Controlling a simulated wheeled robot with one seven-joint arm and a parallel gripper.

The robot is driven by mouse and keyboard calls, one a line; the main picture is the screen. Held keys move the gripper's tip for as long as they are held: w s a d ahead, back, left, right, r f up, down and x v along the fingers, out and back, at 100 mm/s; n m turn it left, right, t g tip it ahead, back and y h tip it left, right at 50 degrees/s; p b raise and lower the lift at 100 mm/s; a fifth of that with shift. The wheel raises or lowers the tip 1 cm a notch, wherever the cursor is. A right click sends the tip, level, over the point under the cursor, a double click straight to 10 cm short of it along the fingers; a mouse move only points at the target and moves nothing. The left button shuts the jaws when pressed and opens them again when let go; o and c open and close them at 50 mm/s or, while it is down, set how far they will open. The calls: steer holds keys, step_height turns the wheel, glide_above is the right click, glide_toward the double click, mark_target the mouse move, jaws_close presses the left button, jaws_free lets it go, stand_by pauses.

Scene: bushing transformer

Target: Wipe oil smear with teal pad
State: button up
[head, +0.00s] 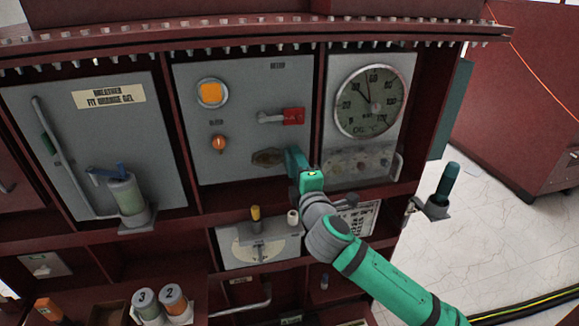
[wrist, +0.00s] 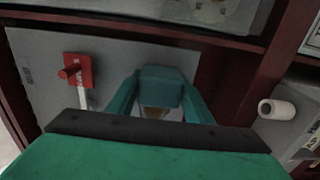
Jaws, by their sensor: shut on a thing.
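My gripper (head: 290,158) is at the lower right of the middle grey panel (head: 225,100). In the wrist view its two teal fingers (wrist: 160,100) are shut on a teal block, the pad (wrist: 160,84). The pad cannot be told apart from the fingers in the head view. The oil smear (head: 268,157) is a dark brown oval patch low on that panel, just left of the fingers. In the wrist view a small brownish patch (wrist: 153,112) shows between the fingers. Whether the pad touches the panel I cannot tell.
A red-ended lever (head: 291,116), an orange knob (head: 218,142) and an orange lamp (head: 210,93) are on the same panel. A round dial gauge (head: 370,100) is to the right. A teal-handled item (head: 447,182) stands in a side holder. Dark red frame ledges edge the panels.

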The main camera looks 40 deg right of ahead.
steer(key=shift+w+a, duration=0.4)
steer(key=shift+a, duration=0.4)
steer(key=shift+w+a, duration=0.4)
steer(key=shift+a, duration=0.4)
steer(key=shift+w+a, duration=0.65)
steer(key=shift+a, duration=0.3)
steer(key=shift+w+a, duration=0.65)
steer(key=shift+a, duration=0.25)
steer(key=shift+w+a, duration=0.65)
steer(key=shift+a, duration=0.3)
steer(key=shift+w+a, duration=0.3)
steer(key=shift+c, duration=0.4)
steer(key=shift+a+r, duration=0.15)
steer(key=shift+r, duration=0.2)
steer(key=shift+c, duration=0.6)
steer(key=shift+s+d, duration=0.6)
steer(key=shift+d, duration=0.3)
steer(key=shift+s+d, duration=0.6)
steer(key=shift+d, duration=0.25)
steer(key=shift+s+d, duration=0.3)
steer(key=shift+d, duration=0.3)
steer(key=shift+s+d, duration=0.3)
steer(key=shift+d, duration=0.35)
steer(key=shift+s+d, duration=0.3)
steer(key=shift+d, duration=0.3)
steer(key=shift+s+d, duration=0.5)
steer(key=shift+d, duration=0.3)
steer(key=shift+s+d, duration=0.45)
steer(key=shift+d, duration=0.3)
steer(key=shift+a, duration=0.1)
